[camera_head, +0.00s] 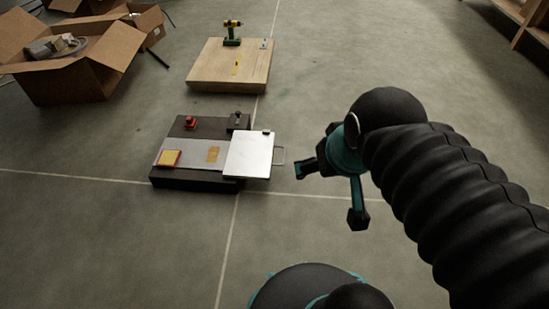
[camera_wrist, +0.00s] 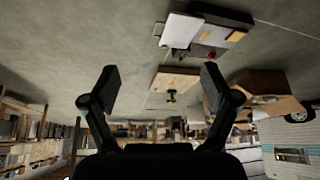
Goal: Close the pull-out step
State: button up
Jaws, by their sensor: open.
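In the wrist view, which looks upside down, the pale panel (camera_wrist: 181,30) shows near the top, beside the dark unit (camera_wrist: 222,13). My gripper (camera_head: 330,195) is open and empty, to the right of the handle and apart from it in the picture. Its two fingers stand wide apart in the wrist view (camera_wrist: 159,88).
An orange-yellow pad (camera_head: 169,158) and a red item (camera_head: 191,122) sit on the unit. Behind it, a wooden platform (camera_head: 222,77) carries a drill (camera_head: 232,32). Open cardboard boxes (camera_head: 65,82) stand at upper left. The floor right of the step is clear.

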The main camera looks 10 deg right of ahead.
aim_at(249, 156)
jog(key=k, duration=1.15)
jog(key=z, duration=0.85)
jog(key=i, duration=1.95)
jog(key=u, duration=1.2)
jog(key=i, duration=0.45)
jog(key=u, duration=0.35)
